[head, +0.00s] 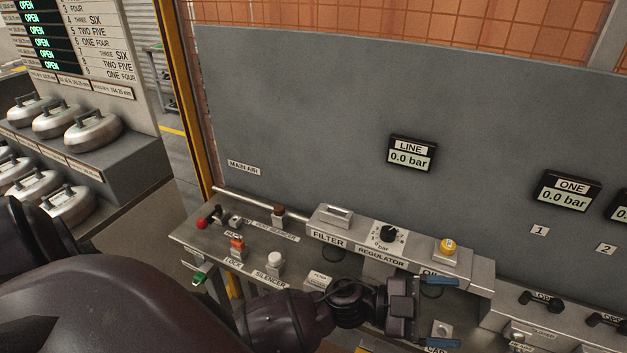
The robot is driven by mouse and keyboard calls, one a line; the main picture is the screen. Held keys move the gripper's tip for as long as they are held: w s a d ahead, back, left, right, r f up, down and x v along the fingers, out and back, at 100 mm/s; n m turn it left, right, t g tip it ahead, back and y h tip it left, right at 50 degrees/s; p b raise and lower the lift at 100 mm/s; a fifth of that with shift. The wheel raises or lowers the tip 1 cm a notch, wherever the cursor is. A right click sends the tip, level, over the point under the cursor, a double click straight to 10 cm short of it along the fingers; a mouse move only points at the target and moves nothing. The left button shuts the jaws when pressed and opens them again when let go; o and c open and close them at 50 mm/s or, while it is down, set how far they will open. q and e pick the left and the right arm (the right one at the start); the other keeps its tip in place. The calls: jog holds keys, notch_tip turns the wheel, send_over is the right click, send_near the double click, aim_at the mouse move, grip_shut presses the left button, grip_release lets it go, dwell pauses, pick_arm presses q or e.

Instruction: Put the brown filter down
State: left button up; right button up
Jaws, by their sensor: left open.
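My left gripper (452,312) is open, with its two blue-tipped fingers wide apart over the front of the bench, near the CAP label. I see nothing held between the fingers. I cannot make out a brown filter for certain. A small brown-topped piece (278,210) stands upright at the back of the bench by the VENT SILENCER label, apart from the gripper. The block labelled FILTER (330,218) has a dark round opening below its label. A small tray labelled FILTER (318,280) lies in front, partly hidden by my arm. My right gripper is not in view.
A REGULATOR knob (388,234) and a yellow-topped fitting (448,247) sit along the raised block. A white SILENCER piece (275,259) and an orange LOCK piece (237,244) stand left. The grey panel (300,110) rises behind. Silver handled weights (93,130) rest on shelves far left.

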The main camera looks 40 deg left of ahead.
pick_arm(q)
jog(key=s+a+f+n+t+y, duration=0.2)
jog(key=a+f+n+t+y, duration=0.7)
jog(key=a+n+y, duration=0.55)
jog(key=s+a+f+n+g+y, duration=0.3)
jog(key=s+a+f+g, duration=0.3)
jog(key=s+f, duration=0.3)
notch_tip(320, 180, down, 2)
jog(key=shift+s+a+f+y, duration=0.15)
jog(key=shift+s+a+y, duration=0.1)
jog(key=shift+a+y, duration=0.3)
